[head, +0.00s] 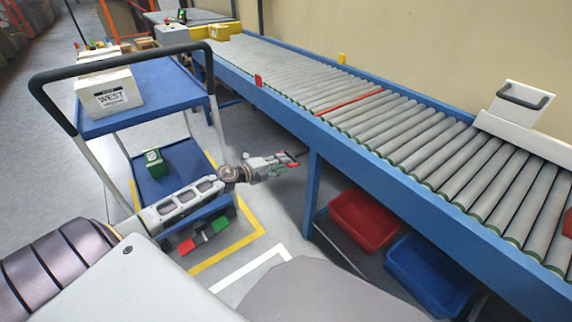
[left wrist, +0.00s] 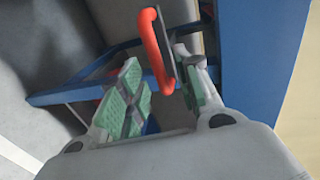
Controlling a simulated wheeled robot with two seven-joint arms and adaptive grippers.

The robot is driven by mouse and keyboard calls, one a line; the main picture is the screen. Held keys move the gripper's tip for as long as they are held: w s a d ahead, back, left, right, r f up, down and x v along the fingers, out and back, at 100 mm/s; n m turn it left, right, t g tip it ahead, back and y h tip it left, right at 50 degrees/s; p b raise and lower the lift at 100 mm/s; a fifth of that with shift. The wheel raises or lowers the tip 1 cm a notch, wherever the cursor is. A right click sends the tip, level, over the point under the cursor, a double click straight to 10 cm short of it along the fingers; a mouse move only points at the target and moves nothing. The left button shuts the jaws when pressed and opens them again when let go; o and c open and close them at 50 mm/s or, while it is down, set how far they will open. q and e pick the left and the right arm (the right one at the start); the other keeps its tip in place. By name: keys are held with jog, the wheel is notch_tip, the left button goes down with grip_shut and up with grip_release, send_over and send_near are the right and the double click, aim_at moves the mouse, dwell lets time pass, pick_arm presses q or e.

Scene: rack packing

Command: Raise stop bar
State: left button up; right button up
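A thin red bar (head: 349,102), which looks like the stop bar, lies across the conveyor at about roller height. A red handle (left wrist: 156,50) with a dark plate beside it shows in the left wrist view, and its red also shows in the head view (head: 291,158), beside the conveyor's near side. My left gripper (head: 277,163) reaches it from the left. In the left wrist view its green-padded fingers (left wrist: 165,93) are apart, with the handle's lower end between them, closer to the right finger. I cannot tell whether they touch it. My right gripper is not in view.
The roller conveyor (head: 400,125) has a blue frame and legs. A red bin (head: 365,220) and a blue bin (head: 430,275) sit beneath it. A blue cart (head: 150,90) on the left carries a white box (head: 109,93) and a green box (head: 152,162). Marked floor lies between.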

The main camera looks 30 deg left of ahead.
pick_arm(q)
jog(key=shift+b+x, duration=0.3)
jog(key=shift+x, duration=1)
grip_shut()
